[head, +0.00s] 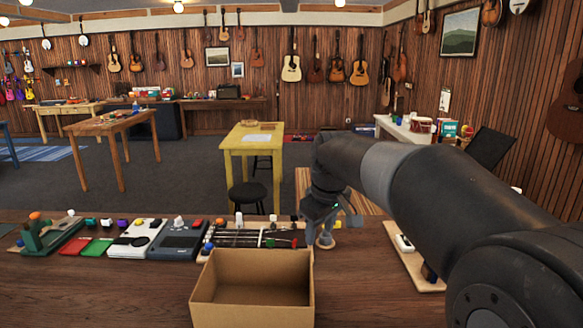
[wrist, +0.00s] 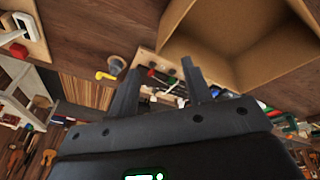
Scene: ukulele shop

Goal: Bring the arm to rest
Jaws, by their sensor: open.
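My gripper (head: 318,222) hangs at the end of my black arm, just above the far side of the wooden counter in the head view. In the wrist view my gripper (wrist: 160,88) shows two dark fingers set well apart with nothing between them. It is open and empty. The open cardboard box (head: 252,300) stands on the counter in front and to the left of the gripper. The box also shows in the wrist view (wrist: 225,45) at the upper right.
A wooden tray (head: 240,252) with long thin tools lies behind the box. A grey device (head: 178,246), a white device (head: 135,238) and a green stand (head: 48,238) lie to its left. A wooden board (head: 405,262) lies to the right. Bare counter (head: 110,290) shows at front left.

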